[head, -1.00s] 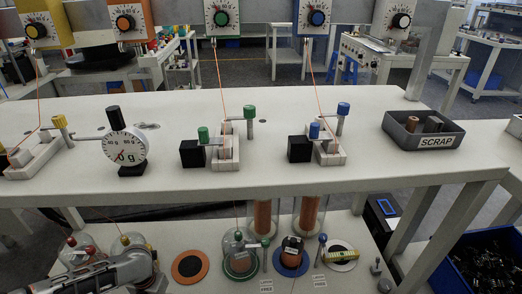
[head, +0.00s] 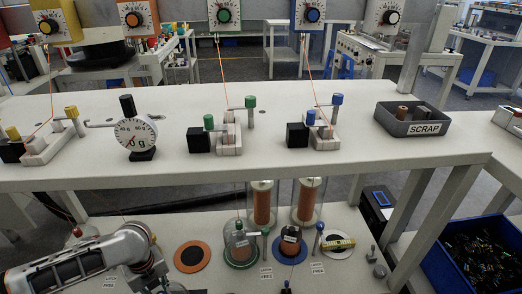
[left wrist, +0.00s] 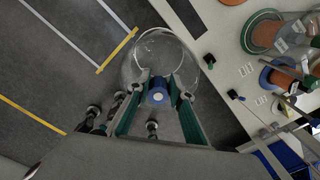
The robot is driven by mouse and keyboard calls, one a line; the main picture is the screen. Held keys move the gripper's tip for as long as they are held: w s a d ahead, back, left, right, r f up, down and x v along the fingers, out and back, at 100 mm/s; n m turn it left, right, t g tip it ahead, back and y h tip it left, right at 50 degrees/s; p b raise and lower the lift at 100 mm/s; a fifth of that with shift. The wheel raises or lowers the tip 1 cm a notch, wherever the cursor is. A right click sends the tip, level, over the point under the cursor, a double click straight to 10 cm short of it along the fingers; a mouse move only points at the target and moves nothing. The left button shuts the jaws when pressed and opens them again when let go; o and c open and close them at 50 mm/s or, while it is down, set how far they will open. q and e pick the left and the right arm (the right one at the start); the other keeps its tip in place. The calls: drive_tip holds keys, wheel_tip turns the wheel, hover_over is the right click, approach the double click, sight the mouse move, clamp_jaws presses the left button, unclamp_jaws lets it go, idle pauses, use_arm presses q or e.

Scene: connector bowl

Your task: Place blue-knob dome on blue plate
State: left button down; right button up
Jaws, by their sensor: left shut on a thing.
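The blue-knob dome is a clear glass bell (left wrist: 165,48) with a blue knob (left wrist: 157,97). My left gripper (left wrist: 158,90) is shut on that knob. In the left wrist view the dome shows over grey floor, beside the table edge and apart from the plates. The blue plate (head: 290,261) lies on the lower table, with a copper-coloured piece (head: 290,238) on it. It also shows at the right of the left wrist view (left wrist: 265,82). In the head view my left arm fills the lower left; its gripper is hidden or out of frame. My right gripper is not seen.
A glass dome covers the green plate (head: 240,263), left of the blue plate. A bare orange plate (head: 192,257) lies farther left, a white plate (head: 345,240) to the right. A blue-knobbed post (head: 320,229) stands beside the blue plate. The upper shelf (head: 300,172) overhangs behind.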

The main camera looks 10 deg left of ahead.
use_arm(q)
drive_tip(key=s+d+r+n+p, duration=0.1)
drive_tip(key=d+r+n+p, duration=0.2)
drive_tip(key=r+n, duration=0.5)
drive_tip(key=s+d+r+n+p, duration=0.2)
drive_tip(key=r+n, duration=0.7)
drive_tip(key=r, duration=1)
drive_tip(key=s+d+r+n+p, duration=0.1)
drive_tip(key=d+r+n+p, duration=0.4)
drive_tip(key=r, duration=0.9)
drive_tip(key=n+p, duration=0.3)
drive_tip(key=n, duration=0.1)
drive_tip(key=shift+s+d+r+p, duration=0.15)
drive_tip(key=shift+s+d+p, duration=0.1)
drive_tip(key=shift+p, duration=0.1)
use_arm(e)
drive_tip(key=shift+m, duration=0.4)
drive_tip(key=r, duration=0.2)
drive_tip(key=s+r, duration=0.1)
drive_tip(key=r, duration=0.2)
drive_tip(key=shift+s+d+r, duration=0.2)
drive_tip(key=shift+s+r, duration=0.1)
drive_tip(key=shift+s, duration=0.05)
